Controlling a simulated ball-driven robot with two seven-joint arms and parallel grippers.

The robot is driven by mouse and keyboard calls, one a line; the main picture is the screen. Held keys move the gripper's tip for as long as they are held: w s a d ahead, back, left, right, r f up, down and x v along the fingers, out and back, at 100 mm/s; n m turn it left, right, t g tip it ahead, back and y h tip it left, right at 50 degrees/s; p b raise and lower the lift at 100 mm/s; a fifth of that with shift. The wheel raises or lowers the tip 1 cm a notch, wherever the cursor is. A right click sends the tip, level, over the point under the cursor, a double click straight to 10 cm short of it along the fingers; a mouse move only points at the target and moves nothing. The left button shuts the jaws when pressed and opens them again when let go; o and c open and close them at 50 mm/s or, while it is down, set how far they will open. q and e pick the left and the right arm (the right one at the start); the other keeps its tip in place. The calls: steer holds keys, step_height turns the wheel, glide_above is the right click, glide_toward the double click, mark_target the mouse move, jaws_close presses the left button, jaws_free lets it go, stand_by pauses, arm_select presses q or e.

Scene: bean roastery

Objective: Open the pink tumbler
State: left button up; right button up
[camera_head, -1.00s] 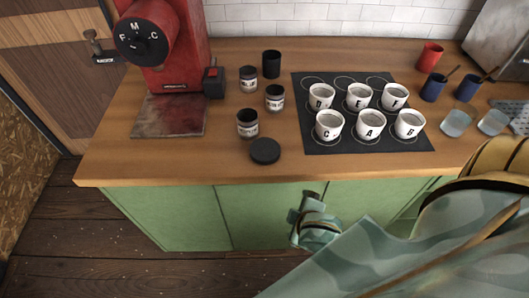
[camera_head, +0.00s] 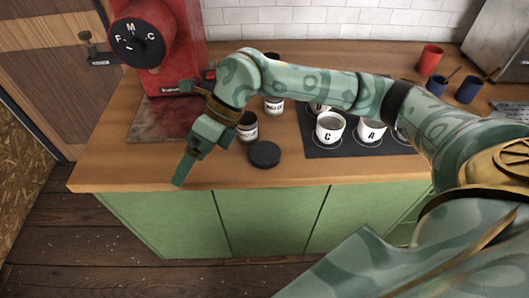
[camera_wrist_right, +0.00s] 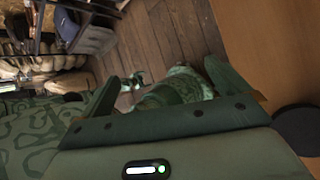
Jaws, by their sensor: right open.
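I see no pink tumbler in either view; a red cup (camera_head: 430,60) stands at the back right of the counter. My right arm reaches in from the right across the counter. Its gripper (camera_head: 190,150) is over the counter's left front part, left of a round black lid (camera_head: 264,154). In the right wrist view the two fingers (camera_wrist_right: 160,88) are spread apart with nothing between them. The lid shows there at the right edge (camera_wrist_right: 298,127).
A red grinder (camera_head: 155,45) stands at the back left. A labelled jar (camera_head: 247,128) is close behind the lid. White lettered cups (camera_head: 330,127) stand on a dark mat (camera_head: 318,147), partly hidden by my arm. Blue cups (camera_head: 468,90) are at the right.

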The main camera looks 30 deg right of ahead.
steer(key=w+d+m+h, duration=0.1)
steer(key=w+d+h, duration=0.25)
steer(key=d, duration=0.45)
steer(key=m+h+b, duration=0.3)
steer(key=h, duration=0.2)
glide_above(263, 151)
step_height(263, 151, down, 7)
steer(key=shift+s, duration=0.1)
step_height(263, 151, down, 6)
steer(key=shift+f+b, duration=0.1)
steer(key=shift+b, duration=0.65)
steer(key=c, duration=1.2)
steer(key=shift+r, duration=0.2)
